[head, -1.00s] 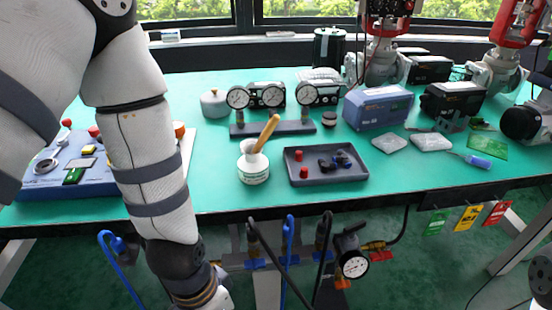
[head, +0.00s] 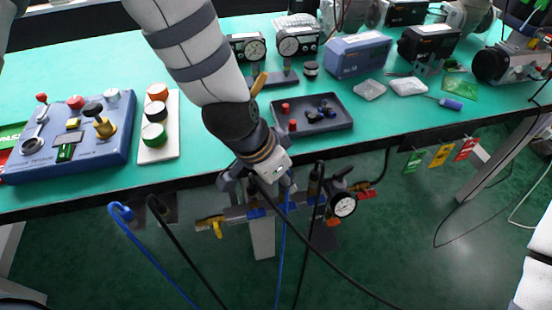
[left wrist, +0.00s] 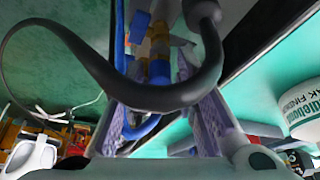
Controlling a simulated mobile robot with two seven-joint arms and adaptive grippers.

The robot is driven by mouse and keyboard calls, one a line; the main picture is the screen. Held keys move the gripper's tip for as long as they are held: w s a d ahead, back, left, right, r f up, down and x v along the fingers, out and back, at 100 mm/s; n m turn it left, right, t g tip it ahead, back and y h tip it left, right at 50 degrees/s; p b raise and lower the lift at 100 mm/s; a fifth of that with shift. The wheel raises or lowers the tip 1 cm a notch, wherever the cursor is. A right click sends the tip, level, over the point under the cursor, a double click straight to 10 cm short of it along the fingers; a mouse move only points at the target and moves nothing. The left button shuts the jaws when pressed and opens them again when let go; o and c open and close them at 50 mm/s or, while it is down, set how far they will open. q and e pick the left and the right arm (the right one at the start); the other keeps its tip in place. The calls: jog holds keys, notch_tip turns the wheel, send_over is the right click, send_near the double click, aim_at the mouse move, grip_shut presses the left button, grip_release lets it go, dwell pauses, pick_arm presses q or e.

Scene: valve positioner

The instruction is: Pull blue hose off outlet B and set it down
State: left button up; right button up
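A blue hose (head: 283,245) hangs below the table edge, under the manifold (head: 235,214). Another blue hose (head: 118,212) with a curved top hangs farther left. Which one belongs to outlet B cannot be read. My left gripper (head: 272,188) points down at the manifold, its fingertips partly hidden by my wrist. In the left wrist view the fingers (left wrist: 158,85) stand apart, with a brass fitting with a blue collar (left wrist: 158,68) and blue hose (left wrist: 143,130) showing between them. A black hose (left wrist: 150,98) loops across in front of them. My right gripper is out of view.
Black hoses (head: 180,245) hang beside the blue ones. A pressure gauge (head: 343,204) sits at the manifold's right. Coloured tags (head: 440,155) hang from the table edge. A dark tray (head: 330,122) and blue control box (head: 100,150) stand on the green table.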

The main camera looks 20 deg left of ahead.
pick_arm(q)
jog(key=shift+w+d+f, duration=0.15)
jog(key=shift+f, duration=0.45)
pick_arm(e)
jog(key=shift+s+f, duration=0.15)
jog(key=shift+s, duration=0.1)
pick_arm(q)
jog(key=shift+w, duration=0.1)
jog(key=shift+c, duration=0.2)
grip_shut()
jog(key=shift+r+p, duration=0.5)
jog(key=shift+r, duration=0.55)
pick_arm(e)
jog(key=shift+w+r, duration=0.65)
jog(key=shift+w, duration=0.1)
pick_arm(q)
notch_tip(320, 180, up, 2)
jog(key=shift+r+p, duration=0.1)
jog(key=shift+p, duration=0.35)
jog(key=shift+r, duration=0.9)
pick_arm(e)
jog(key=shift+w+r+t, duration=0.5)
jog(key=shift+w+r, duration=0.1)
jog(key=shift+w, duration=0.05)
